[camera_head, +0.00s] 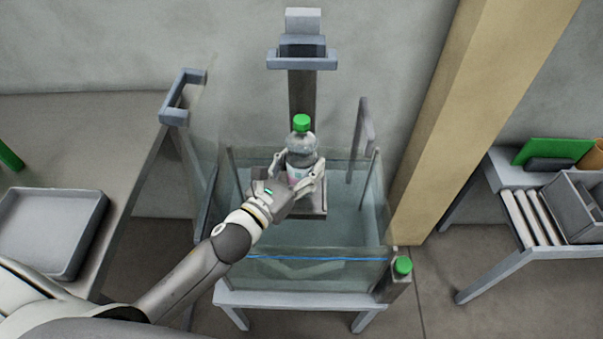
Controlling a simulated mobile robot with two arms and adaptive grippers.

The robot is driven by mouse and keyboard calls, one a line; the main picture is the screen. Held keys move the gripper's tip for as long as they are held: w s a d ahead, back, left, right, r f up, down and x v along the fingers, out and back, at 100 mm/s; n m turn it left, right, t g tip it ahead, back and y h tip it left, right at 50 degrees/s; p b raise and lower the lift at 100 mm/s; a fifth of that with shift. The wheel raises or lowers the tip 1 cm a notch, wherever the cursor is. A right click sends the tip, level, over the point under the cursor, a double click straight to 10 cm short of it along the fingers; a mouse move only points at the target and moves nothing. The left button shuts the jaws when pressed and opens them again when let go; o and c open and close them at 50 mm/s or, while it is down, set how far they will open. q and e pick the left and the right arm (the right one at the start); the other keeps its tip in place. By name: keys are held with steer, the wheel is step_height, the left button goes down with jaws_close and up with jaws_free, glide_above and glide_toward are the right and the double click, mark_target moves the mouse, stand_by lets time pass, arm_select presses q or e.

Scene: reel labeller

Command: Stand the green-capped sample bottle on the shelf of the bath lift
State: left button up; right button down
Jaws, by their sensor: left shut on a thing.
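The green-capped sample bottle (301,146) is clear with a pale label and stands upright. My left gripper (296,177) is shut on its lower part, with a finger on each side. The bottle is over the small shelf (314,205) of the bath lift, inside the glass-walled bath. The gripper hides the bottle's base, so I cannot tell whether it touches the shelf. The lift's column (302,95) rises behind the bottle. My right gripper is not in view.
The bath (320,275) has glass walls around the shelf. A grey tray (50,230) lies on the left bench. A tan post (470,120) stands close on the right. A right-hand table holds a grey bin (577,207).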

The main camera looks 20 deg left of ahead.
mark_target(301, 175)
arm_select(q)
steer(key=f, duration=0.3)
steer(key=shift+w+a, duration=0.15)
steer(key=shift+w, duration=0.05)
steer(key=shift+f, duration=0.3)
steer(key=o, duration=1.4)
steer(key=shift+s, duration=0.1)
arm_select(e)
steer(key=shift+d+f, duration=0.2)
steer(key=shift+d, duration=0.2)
